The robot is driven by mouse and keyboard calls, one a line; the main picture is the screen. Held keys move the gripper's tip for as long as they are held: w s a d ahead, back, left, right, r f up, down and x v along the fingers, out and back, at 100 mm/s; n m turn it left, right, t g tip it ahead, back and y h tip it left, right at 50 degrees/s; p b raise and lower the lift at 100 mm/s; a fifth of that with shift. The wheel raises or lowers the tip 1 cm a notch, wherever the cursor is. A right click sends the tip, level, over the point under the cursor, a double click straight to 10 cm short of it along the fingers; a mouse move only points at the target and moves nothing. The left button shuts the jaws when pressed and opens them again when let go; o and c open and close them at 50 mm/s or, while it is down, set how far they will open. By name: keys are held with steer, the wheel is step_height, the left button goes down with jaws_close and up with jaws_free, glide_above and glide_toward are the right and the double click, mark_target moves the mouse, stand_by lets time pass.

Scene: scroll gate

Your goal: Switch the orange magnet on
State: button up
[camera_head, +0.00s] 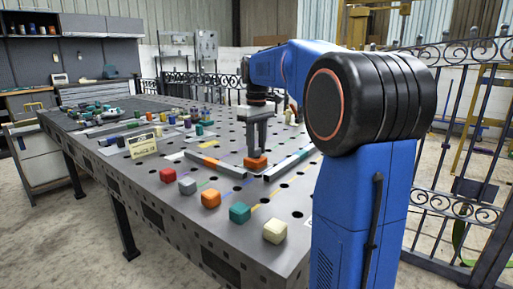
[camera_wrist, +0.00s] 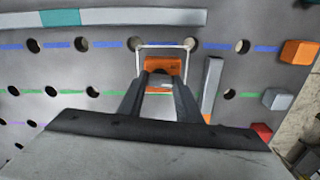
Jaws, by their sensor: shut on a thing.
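The orange magnet (camera_head: 256,163) is a small orange block on the perforated grey table, between two grey bars in the head view. My gripper (camera_head: 257,151) points down over it and is shut on it. In the wrist view the orange magnet (camera_wrist: 163,64) shows between the fingertips of my gripper (camera_wrist: 163,80), within a white outlined square on the tabletop. The fingers hide part of the block, and I cannot make out a switch on it.
A grey bar (camera_head: 292,164) lies close on the right, and another bar (camera_head: 215,165) on the left. Another orange block (camera_head: 211,199) stands in a front row with red, grey, teal and cream blocks. A small yellow sign (camera_head: 142,145) and several small parts stand farther back.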

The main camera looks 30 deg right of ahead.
steer(key=shift+n, duration=0.6)
steer(key=o, duration=1)
steer(key=shift+o, duration=0.2)
step_height(320, 180, up, 17)
steer(key=shift+r, duration=0.2)
stand_by(0.4)
